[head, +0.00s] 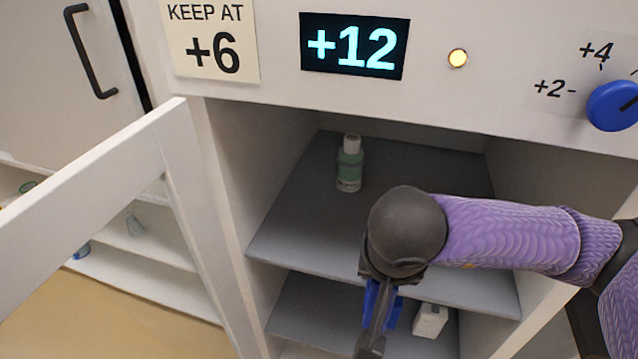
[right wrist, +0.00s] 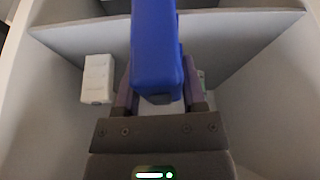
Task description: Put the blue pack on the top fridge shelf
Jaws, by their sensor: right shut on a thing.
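The blue pack (right wrist: 155,50) is held between the fingers of my right gripper (right wrist: 158,95), which is shut on it. In the head view the blue pack (head: 381,304) is mostly hidden behind my right gripper (head: 378,318), in front of the fridge opening and below the level of the top shelf's front edge. The top fridge shelf (head: 300,215) is grey and carries a green bottle (head: 350,165) with a white cap near its back. My left gripper is not in view.
A lower shelf (head: 305,300) holds a white box (head: 430,320), also seen in the right wrist view (right wrist: 98,78). The fridge door (head: 90,185) stands open at left. The display (head: 354,47) reads +12; a label (head: 212,40) says KEEP AT +6. A blue dial (head: 614,105) is at right. The top shelf's left front is clear.

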